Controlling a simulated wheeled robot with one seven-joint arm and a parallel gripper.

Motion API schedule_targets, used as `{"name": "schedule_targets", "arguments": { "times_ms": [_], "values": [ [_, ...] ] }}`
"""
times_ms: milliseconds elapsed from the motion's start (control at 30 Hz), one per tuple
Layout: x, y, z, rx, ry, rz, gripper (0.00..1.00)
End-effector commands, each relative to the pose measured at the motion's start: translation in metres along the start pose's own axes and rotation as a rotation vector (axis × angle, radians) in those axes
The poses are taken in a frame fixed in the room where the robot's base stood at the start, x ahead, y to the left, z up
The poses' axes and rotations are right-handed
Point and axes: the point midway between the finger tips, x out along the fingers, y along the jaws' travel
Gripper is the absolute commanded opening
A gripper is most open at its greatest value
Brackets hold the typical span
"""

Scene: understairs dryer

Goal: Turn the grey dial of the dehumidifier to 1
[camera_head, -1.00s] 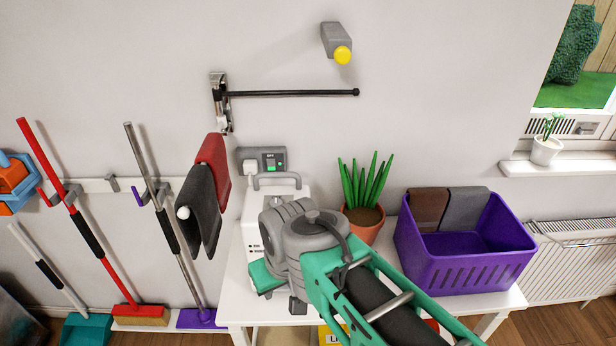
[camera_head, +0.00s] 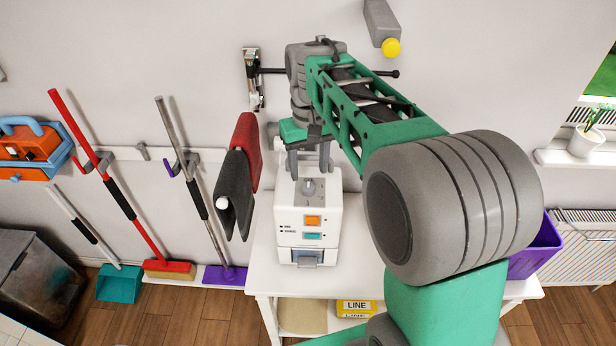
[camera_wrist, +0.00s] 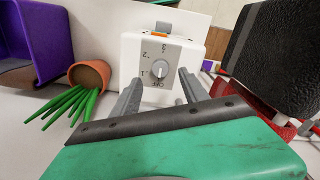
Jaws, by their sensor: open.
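The white dehumidifier (camera_head: 289,222) stands on a white table. Its grey dial (camera_head: 308,189) is on the top face, and it also shows in the wrist view (camera_wrist: 160,69). Around the dial are the marks OFF, 1, 2 and 3; in the wrist view OFF is nearest to my gripper. Which mark the dial points at is too small to tell. My gripper (camera_head: 309,166) is above and behind the dial in the head view, its fingers pointing down.
The wrist view shows a potted plant (camera_wrist: 91,76) and a purple basket (camera_wrist: 50,35). The table (camera_head: 262,270) is bare in front.

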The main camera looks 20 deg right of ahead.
Motion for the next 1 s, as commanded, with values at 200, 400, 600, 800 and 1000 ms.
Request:
{"name": "schedule_targets", "arguments": {
  "times_ms": [200, 400, 600, 800, 1000],
  "values": [
    [0.04, -0.001, 0.001, -0.002, -0.002, 0.0, 0.52],
    [0.053, -0.002, 0.0, -0.003, 0.002, 0.0, 0.52],
    [0.053, -0.002, 0.0, -0.003, 0.003, 0.0, 0.5],
    [0.053, -0.001, 0.0, -0.002, 0.003, 0.0, 0.33],
    [0.053, -0.001, 0.0, -0.002, 0.003, 0.0, 0.17]
  ]
}}
